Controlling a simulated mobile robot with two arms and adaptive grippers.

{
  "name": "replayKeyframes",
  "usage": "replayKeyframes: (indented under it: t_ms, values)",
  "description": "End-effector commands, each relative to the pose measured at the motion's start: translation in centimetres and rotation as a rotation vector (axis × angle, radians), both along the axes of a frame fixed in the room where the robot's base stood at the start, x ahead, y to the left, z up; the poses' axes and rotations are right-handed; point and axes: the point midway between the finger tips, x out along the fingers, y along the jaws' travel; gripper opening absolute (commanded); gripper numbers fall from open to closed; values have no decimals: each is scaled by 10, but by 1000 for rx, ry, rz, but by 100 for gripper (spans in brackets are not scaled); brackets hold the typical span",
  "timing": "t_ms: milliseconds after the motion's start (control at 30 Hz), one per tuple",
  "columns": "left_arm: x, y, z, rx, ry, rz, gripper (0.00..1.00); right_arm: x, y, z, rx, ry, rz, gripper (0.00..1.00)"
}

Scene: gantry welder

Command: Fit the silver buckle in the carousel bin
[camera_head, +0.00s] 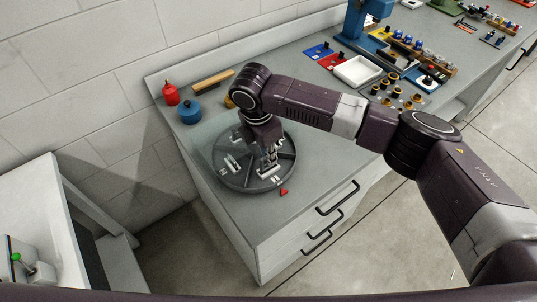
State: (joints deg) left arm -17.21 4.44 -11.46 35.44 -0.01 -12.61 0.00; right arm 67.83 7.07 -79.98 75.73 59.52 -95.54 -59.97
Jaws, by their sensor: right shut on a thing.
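The carousel (225,181) is a round dark grey tray with dividers between its bins, on the left end of the grey bench. Small silver pieces (232,163) lie in a bin on its left side. My right gripper (268,170) reaches down over the right part of the carousel. Its fingers are shut on a small silver piece, which looks like the silver buckle but is mostly hidden by the fingers. I cannot tell whether the piece touches the bin floor. My left gripper is not in view.
A small red pointer (284,192) sits at the carousel's front rim. A red bottle (170,94) and a blue round container (189,112) stand behind it, near the wall. A white tray (358,71) and several small parts lie farther right. The bench front corner is clear.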

Motion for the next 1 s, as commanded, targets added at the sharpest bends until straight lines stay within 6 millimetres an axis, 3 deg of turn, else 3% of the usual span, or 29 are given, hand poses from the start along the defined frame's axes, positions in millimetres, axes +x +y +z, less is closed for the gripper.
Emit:
replayKeyframes:
  t_ms: [1000]
  values:
    - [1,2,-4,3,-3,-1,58,0,0,-13,1,1,0,0]
